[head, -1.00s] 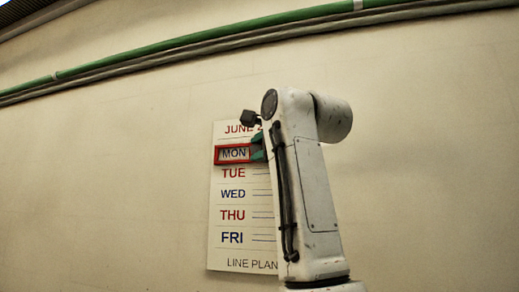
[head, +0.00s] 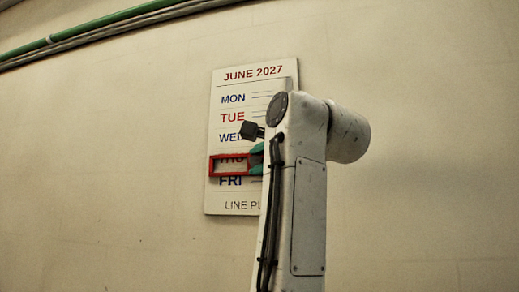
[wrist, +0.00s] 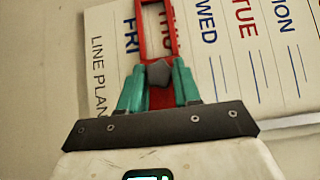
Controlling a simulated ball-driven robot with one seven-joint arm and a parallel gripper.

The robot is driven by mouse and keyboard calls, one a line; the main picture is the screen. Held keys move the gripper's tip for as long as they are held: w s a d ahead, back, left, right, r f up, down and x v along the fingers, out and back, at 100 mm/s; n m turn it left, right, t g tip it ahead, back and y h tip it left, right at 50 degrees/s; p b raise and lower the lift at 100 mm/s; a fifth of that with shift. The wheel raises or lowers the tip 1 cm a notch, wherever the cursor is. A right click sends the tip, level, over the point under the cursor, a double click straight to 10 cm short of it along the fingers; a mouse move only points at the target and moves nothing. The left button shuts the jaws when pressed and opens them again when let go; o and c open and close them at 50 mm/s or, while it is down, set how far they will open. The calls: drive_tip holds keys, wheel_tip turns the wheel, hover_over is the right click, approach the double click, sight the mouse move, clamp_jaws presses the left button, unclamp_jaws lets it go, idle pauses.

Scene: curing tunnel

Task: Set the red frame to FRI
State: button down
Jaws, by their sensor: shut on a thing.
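The red frame (head: 212,167) is a rectangular outline in front of the white weekly board (head: 214,201). In the head view it lies over the THU row, and its lower bar overlaps the top of FRI (head: 230,182). In the wrist view the red frame (wrist: 141,36) covers much of THU and sits beside FRI (wrist: 131,36). My gripper (head: 257,158) is at the frame's right end. In the wrist view my gripper (wrist: 160,90) has its teal fingers shut on the frame's red tab. Whether the frame touches the board is unclear.
The board hangs on a plain beige wall (head: 420,130). MON (head: 233,98), TUE (head: 232,117) and WED show above the frame, and LINE PLAN is below FRI. My arm hides the board's lower right. A green pipe (head: 100,25) runs along the upper wall.

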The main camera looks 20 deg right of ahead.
drive_tip(key=shift+f+b, duration=0.65)
drive_tip(key=shift+f, duration=1.45)
drive_tip(key=shift+w+f, duration=0.1)
drive_tip(key=c, duration=0.8)
unclamp_jaws()
drive_tip(key=s, duration=0.3)
drive_tip(key=s+d+b, duration=0.1)
drive_tip(key=s, duration=0.3)
drive_tip(key=s+b, duration=0.1)
drive_tip(key=s, duration=0.2)
drive_tip(key=shift+s+d, duration=0.35)
drive_tip(key=shift+s, duration=0.05)
